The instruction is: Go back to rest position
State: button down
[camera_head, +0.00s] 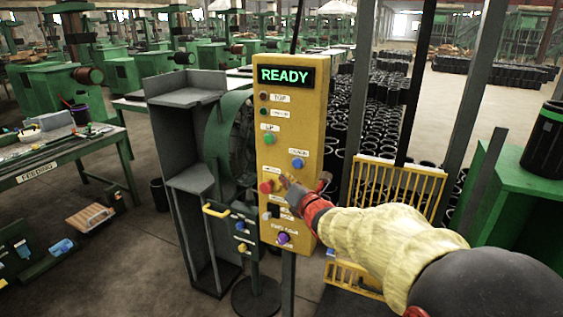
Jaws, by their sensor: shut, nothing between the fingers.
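A yellow control panel (315,110) stands upright in the middle of the view, with a lit READY display (283,76) at its top. My arm reaches in from the lower right, in a pale yellow sleeve with a red wrist. My gripper (286,182) is shut and empty, in front of the lower half of the panel. Its tips are just right of a red button (265,187) and below a blue button (297,163). I cannot tell whether the tips touch the panel. My gripper and wrist hide part of the panel's lower right.
A grey cabinet (185,97) stands left of the panel. A yellow barred gate (400,182) is behind my arm. A green table (520,190) with a dark cylinder (548,140) is at the right. A FEEDING table (75,160) is at the left. Floor between it and the cabinet is partly open.

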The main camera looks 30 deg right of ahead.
jog(key=s+d+f+m+g+h, duration=0.1)
jog(key=s+d+f+m+g, duration=0.25)
jog(key=f+m, duration=0.6)
jog(key=s+a+f+m+g, duration=0.2)
jog(key=s+f+m+g, duration=0.25)
jog(key=s+m, duration=0.5)
jog(key=s+a+r+m+g+y, duration=0.1)
jog(key=s+a+m+g, duration=0.1)
jog(key=s+a+m, duration=0.45)
jog(key=s+a+m+g, duration=0.2)
jog(key=s+a, duration=0.2)
jog(key=s, duration=0.6)
jog(key=s+a+r+t+y+p, duration=0.1)
jog(key=s+a+r+y, duration=0.1)
jog(key=s+a+r, duration=0.4)
jog(key=a, duration=0.3)
jog(key=shift+s+r+p, duration=0.3)
jog(key=shift+s, duration=0.1)
jog(key=shift+d, duration=0.15)
